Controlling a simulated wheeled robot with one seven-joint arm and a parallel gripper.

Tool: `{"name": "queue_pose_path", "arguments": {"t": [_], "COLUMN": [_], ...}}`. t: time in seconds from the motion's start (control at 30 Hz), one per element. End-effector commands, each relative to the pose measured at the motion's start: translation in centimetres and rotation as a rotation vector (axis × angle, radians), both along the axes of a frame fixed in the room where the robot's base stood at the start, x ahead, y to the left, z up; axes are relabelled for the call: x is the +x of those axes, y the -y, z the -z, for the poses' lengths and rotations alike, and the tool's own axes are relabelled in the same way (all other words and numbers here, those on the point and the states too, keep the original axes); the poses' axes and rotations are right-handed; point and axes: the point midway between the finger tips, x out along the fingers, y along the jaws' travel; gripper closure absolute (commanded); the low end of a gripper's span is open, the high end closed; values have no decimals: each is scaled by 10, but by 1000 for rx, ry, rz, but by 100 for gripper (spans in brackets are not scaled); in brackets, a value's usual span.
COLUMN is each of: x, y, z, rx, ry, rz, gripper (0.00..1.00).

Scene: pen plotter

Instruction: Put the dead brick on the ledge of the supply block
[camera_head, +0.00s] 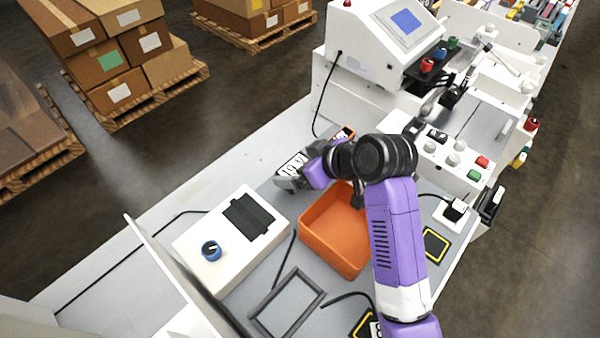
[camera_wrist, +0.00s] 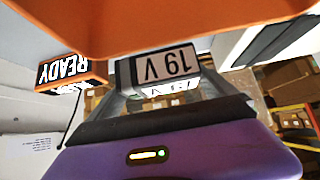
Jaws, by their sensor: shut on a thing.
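How high the brick is above the bench is hard to tell. A cream block with a blue knob and a black pad (camera_head: 190,243), which appears to be the supply block, stands to the left of the tray, apart from the brick. I cannot make out its ledge.
The orange tray (camera_head: 325,255) stands near my arm. An orange piece marked "READY" (camera_wrist: 72,72) is close to the gripper. A white machine with a screen (camera_head: 365,65) stands behind. A dark frame (camera_head: 262,325) and cables lie on the grey bench.

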Motion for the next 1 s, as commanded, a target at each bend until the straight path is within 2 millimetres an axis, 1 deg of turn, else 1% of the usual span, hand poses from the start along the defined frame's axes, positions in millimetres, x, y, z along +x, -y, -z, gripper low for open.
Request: {"name": "queue_pose_path", "arguments": {"t": [0.13,0.27,0.67,0.7,0.9,1.0], "x": [-1,0,0,0,0,0], "y": [0,0,0,0,0,0], "z": [22,35,41,41,41,37], "rx": [0,1,1,0,0,0], "ry": [-3,-2,2,-1,-1,-1], "rz": [0,1,1,1,1,1], "gripper": [71,71,71,0,0,0]}}
